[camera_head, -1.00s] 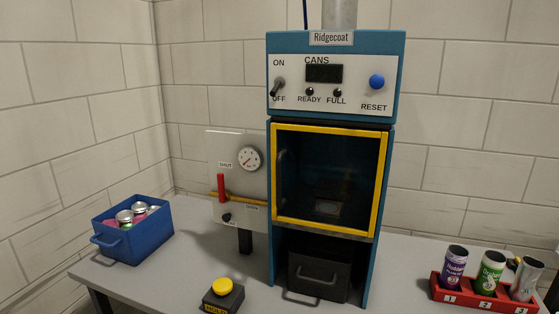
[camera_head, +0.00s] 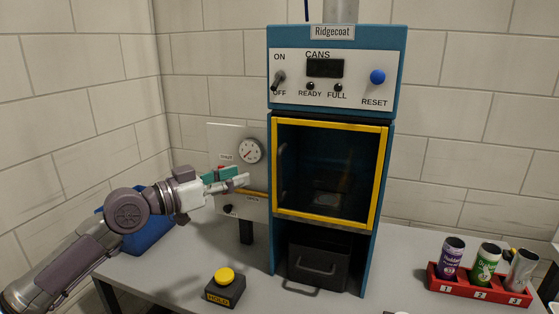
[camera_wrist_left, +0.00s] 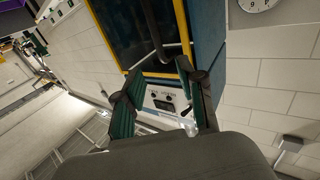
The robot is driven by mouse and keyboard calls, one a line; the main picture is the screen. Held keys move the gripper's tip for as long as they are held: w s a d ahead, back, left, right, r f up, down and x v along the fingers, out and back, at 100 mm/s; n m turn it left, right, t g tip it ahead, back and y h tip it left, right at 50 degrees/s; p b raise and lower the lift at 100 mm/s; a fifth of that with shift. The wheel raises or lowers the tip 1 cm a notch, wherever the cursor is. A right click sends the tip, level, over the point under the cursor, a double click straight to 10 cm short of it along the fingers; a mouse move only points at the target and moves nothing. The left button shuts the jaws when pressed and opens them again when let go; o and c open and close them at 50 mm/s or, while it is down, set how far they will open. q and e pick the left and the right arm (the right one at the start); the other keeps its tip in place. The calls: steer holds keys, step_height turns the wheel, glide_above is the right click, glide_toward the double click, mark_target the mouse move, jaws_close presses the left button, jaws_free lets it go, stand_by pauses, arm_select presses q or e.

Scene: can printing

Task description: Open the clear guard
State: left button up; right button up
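The clear guard (camera_head: 330,222) is a dark see-through panel in a yellow frame on the front of the blue machine, and it looks shut. Its dark upright handle (camera_head: 283,165) is on the panel's left side. My left gripper (camera_head: 243,180) is left of the guard, in front of the gauge panel, pointing right towards the handle. In the left wrist view, its two fingers (camera_wrist_left: 158,75) are apart with nothing between them. A dark curved bar (camera_wrist_left: 154,25), apparently the handle, shows beyond the fingertips. The yellow frame (camera_wrist_left: 108,35) also shows there. My right gripper is not seen.
A yellow-topped HOLD button (camera_head: 224,285) stands on the table in front. A blue bin (camera_head: 150,236) is partly hidden behind my left arm. A dark drawer (camera_head: 318,264) sits below the guard. A red can rack (camera_head: 480,288) stands at the right.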

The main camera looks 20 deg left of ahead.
arm_select(q)
steer(key=p, duration=0.5)
glide_above(280, 195)
steer(key=shift+w+a, duration=0.1)
steer(key=shift+w, duration=0.35)
steer(key=shift+f, duration=0.1)
jaws_close()
